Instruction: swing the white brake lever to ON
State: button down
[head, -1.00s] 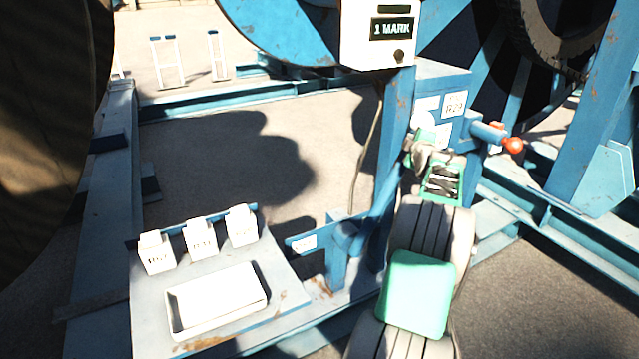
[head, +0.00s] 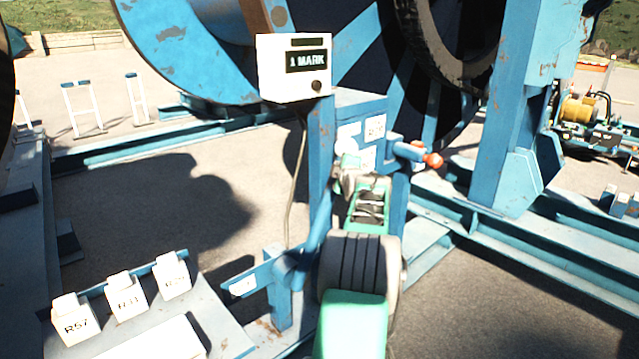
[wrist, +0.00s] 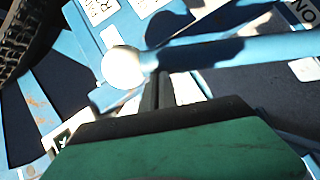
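The brake lever shows in the wrist view as a white ball knob (wrist: 122,67) on a blue bar that runs to the right. In the head view the white knob (head: 347,131) appears small at the front of the blue box, just above my gripper (head: 350,172). In the wrist view my gripper's dark fingers (wrist: 157,88) look close together, their tips at the bar just right of the knob. I cannot tell whether they touch it. A plate (wrist: 303,14) at the upper right carries letters, seemingly ON upside down.
A blue bar with an orange-red end (head: 432,160) sticks out right of the box. White blocks (head: 126,297) stand on a shelf at lower left. A large blue reel (head: 180,45) stands behind.

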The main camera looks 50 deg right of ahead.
jog(key=s+a+r+b, duration=0.1)
jog(key=s+a+r, duration=0.3)
jog(key=s+a, duration=0.3)
jog(key=a, duration=0.2)
jog(key=shift+s+a+r+b, duration=0.2)
jog(key=shift+s+a+b, duration=0.05)
jog(key=shift+a+b, duration=0.15)
